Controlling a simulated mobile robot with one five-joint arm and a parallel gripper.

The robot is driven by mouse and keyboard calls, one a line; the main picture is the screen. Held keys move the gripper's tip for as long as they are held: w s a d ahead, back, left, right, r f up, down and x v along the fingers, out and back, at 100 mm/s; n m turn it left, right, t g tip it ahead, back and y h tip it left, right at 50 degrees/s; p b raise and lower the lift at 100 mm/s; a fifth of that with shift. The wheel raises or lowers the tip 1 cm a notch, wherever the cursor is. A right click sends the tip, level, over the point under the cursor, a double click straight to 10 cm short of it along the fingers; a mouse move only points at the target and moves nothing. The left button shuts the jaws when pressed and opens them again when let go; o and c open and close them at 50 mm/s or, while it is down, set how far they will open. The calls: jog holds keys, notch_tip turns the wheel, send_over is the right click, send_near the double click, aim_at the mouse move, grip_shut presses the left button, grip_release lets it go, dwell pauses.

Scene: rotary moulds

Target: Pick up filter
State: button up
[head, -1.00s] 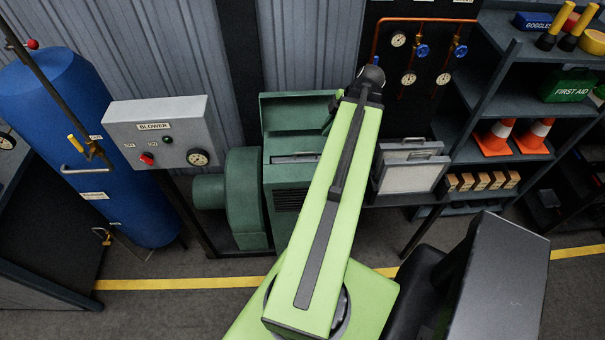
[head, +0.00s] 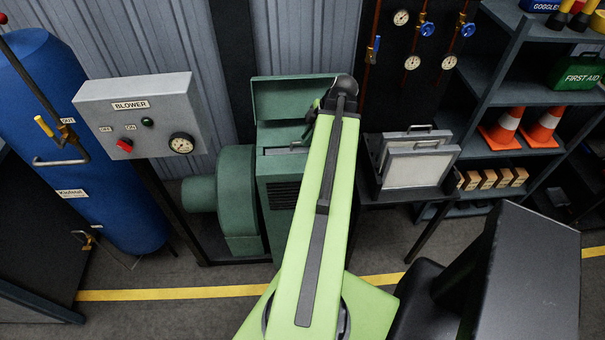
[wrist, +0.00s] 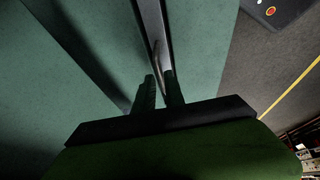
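A filter (head: 287,150) sits in the top slot of the green blower housing, with only its grey top edge and handle showing in the head view. In the wrist view its grey edge (wrist: 152,22) runs down the slot and its handle (wrist: 158,57) stands just beyond my fingertips. My gripper (wrist: 159,88) has its two dark fingers apart, with a gap between them, close to the handle. I see nothing held. In the head view my gripper (head: 311,122) is a dark shape above the housing, partly hidden by my arm.
The housing's green lid (head: 290,98) stands raised behind the slot. Two white framed filters (head: 418,168) stand in a dark tray to the right. A grey blower control box (head: 140,118) and blue tank (head: 90,150) are left. Shelves (head: 520,110) stand right.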

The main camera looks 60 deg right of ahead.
jog(key=b+x, duration=0.2)
jog(key=x, duration=0.1)
jog(key=shift+s+f, duration=0.1)
jog(key=shift+f, duration=0.3)
jog(key=shift+r, duration=0.2)
grip_shut()
dwell(0.7)
jog(key=shift+r+p, duration=0.15)
jog(key=shift+p, duration=0.15)
notch_tip(320, 180, up, 28)
jog(key=p, duration=2.7)
jog(key=shift+p, duration=0.4)
